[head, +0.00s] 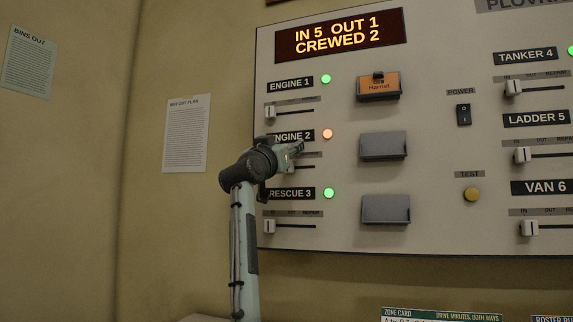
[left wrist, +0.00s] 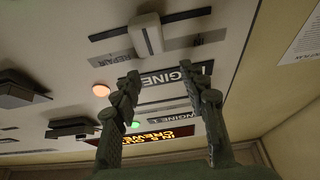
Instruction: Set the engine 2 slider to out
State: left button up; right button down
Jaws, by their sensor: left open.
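The engine 2 slider has a pale knob (left wrist: 146,33) at about the middle of its track in the left wrist view, between the repair end and the other end. In the head view the knob (head: 290,166) is partly hidden by my left gripper (head: 296,150). The left gripper's two fingers (left wrist: 167,78) are open, with nothing between them. The knob is just beyond the fingertips and appears apart from them. The engine 2 lamp (head: 327,133) glows orange. The engine 2 label (head: 292,135) is partly covered by the gripper. My right gripper is not in view.
The display (head: 340,36) reads IN 5, OUT 1, CREWED 2. The engine 1 slider (head: 270,112) is above and the rescue 3 slider (head: 269,227) below, both at their left ends with green lamps. Grey card holders (head: 383,146) stick out to the right.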

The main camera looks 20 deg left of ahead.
aim_at(291, 125)
pick_arm(q)
notch_tip(291, 125, up, 5)
dwell(0.5)
